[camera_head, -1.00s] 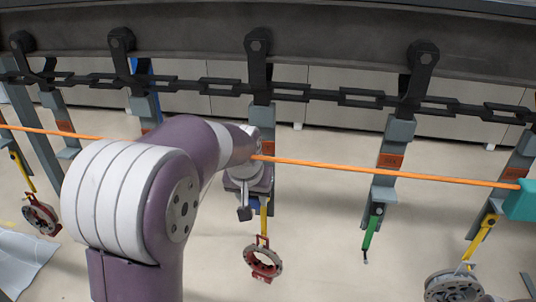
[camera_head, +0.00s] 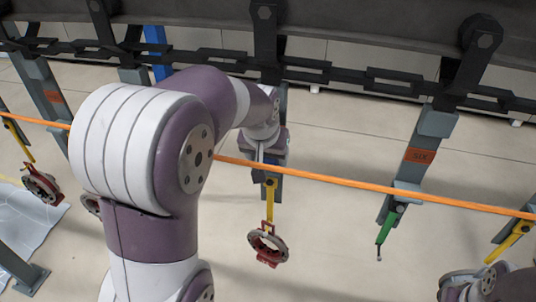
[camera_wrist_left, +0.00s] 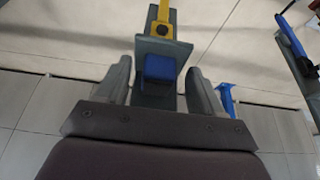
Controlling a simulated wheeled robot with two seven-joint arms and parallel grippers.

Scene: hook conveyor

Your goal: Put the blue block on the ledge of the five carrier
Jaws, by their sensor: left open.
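The blue block (camera_wrist_left: 160,68) sits on the grey ledge (camera_wrist_left: 146,48) of a carrier in the left wrist view. My left gripper (camera_wrist_left: 165,90) is open, with one finger on each side of the block and a gap to both. In the head view my left gripper (camera_head: 262,155) is in front of that carrier (camera_head: 278,188), and its label is hidden behind my arm. A yellow hook (camera_head: 270,203) with a red and grey ring part (camera_head: 267,246) hangs below it. My right gripper is not in view.
The carrier labelled SIX (camera_head: 420,155) hangs to the right with a green hook (camera_head: 387,226). An orange rope (camera_head: 340,181) crosses in front of the carriers. A dark chain (camera_head: 340,75) runs above. Another ring part (camera_head: 41,186) hangs at the far left.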

